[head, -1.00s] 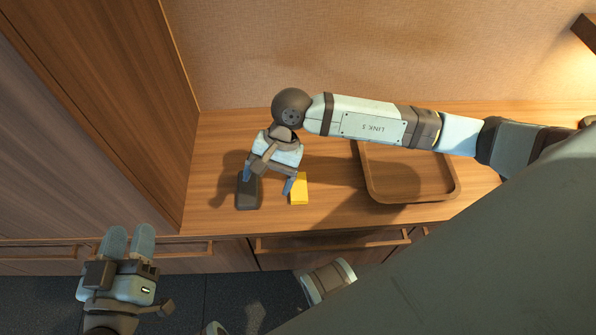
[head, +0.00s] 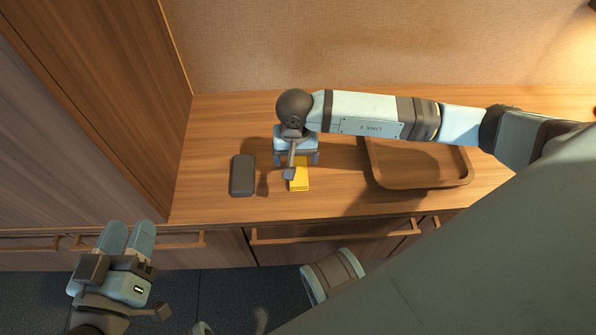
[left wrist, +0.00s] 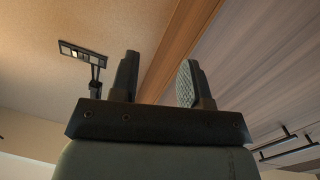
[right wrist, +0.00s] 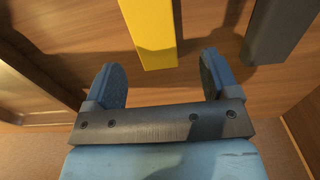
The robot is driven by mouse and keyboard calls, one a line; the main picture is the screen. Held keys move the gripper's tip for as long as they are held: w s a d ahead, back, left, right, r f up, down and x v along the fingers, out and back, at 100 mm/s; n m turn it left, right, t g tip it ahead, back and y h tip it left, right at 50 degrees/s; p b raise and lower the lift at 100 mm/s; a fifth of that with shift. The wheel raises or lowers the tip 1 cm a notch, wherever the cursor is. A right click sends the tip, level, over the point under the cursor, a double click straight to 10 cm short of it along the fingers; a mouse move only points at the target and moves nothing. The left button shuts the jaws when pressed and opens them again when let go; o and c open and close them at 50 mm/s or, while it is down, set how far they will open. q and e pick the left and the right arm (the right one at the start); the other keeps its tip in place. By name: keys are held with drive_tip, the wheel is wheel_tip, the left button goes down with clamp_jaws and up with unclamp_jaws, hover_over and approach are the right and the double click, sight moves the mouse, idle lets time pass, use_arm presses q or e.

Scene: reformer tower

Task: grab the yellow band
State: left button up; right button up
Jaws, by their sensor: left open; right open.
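The yellow band (head: 300,181) is a small yellow block lying on the wooden counter, partly hidden under my right gripper in the head view. My right gripper (head: 296,160) is open above it, with its fingers pointing down. In the right wrist view the yellow band (right wrist: 150,35) shows ahead of and between the open fingertips of the right gripper (right wrist: 160,80), apart from them. My left gripper (head: 127,238) is open and empty, off the counter's front at the lower left. The left wrist view shows its spread fingers (left wrist: 158,80) with nothing between them.
A dark grey case (head: 243,175) lies on the counter just left of the yellow band; it also shows in the right wrist view (right wrist: 275,30). A wooden tray (head: 420,184) stands to the right. A tall wooden cabinet (head: 90,80) bounds the counter's left side.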

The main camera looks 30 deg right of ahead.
sight(298, 170)
drive_tip(key=f, duration=0.1)
drive_tip(key=f+b, duration=0.1)
drive_tip(key=f, duration=0.1)
drive_tip(key=f+b, duration=0.1)
drive_tip(key=shift+s+d+f, duration=0.1)
drive_tip(key=shift+s+f, duration=0.05)
drive_tip(key=shift+s, duration=0.2)
drive_tip(key=shift+f, duration=0.35)
use_arm(q)
drive_tip(key=shift+w+a+f+m, duration=0.25)
drive_tip(key=shift+w+f+m, duration=0.15)
drive_tip(key=shift+w+m, duration=0.15)
drive_tip(key=shift+s, duration=0.1)
use_arm(e)
drive_tip(key=shift+c, duration=0.5)
drive_tip(key=c, duration=0.9)
drive_tip(key=shift+r, duration=0.1)
